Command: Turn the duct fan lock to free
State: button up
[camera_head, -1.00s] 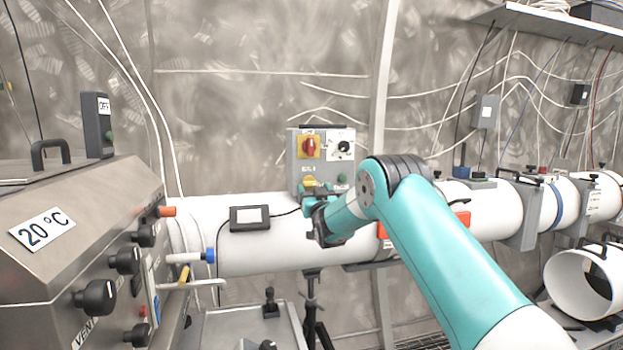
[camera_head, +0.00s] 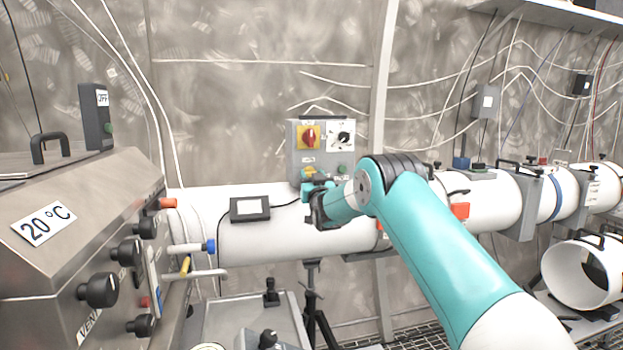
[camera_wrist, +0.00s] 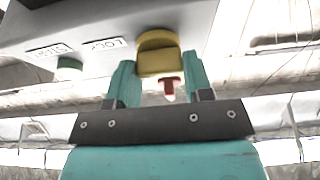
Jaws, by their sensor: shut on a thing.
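The control box (camera_head: 324,163) is grey and hangs on the wall side of the white duct. The yellow duct fan lock (camera_head: 309,171) sits low on its front, partly hidden by my gripper (camera_head: 316,190). In the wrist view the lock (camera_wrist: 158,58) is a yellow knob between the two teal fingers of my gripper (camera_wrist: 158,72), which are shut on it. A printed label reading LOCK (camera_wrist: 103,44) is beside it. Which way the knob points is hard to tell.
Above the lock are a red rotary switch (camera_head: 309,137) on a yellow plate and a black dial (camera_head: 343,137). A green button (camera_head: 343,170) is close on the right. The white duct (camera_head: 275,235) runs below; a small display (camera_head: 249,209) sits on it.

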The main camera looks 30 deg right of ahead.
jog(key=shift+f+n+b, duration=0.1)
jog(key=shift+n+b, duration=0.25)
jog(key=shift+n, duration=0.05)
jog(key=shift+d+r+n+g+y+b, duration=0.1)
jog(key=shift+n+g+y+b, duration=0.9)
jog(key=shift+n+b, duration=2.05)
jog(key=shift+r+n+g+y+b, duration=0.2)
jog(key=shift+n+y+b, duration=1.55)
jog(key=shift+n, duration=2.4)
jog(key=shift+d+r+n+g+y+b, duration=0.1)
jog(key=shift+n+g+y+b, duration=0.9)
jog(key=shift+n+b, duration=2.1)
jog(key=shift+n+t+y+p, duration=0.25)
jog(key=shift+n+t+p, duration=0.05)
jog(key=shift+n+p, duration=0.3)
jog(key=o, duration=0.9)
jog(key=shift+f, duration=0.1)
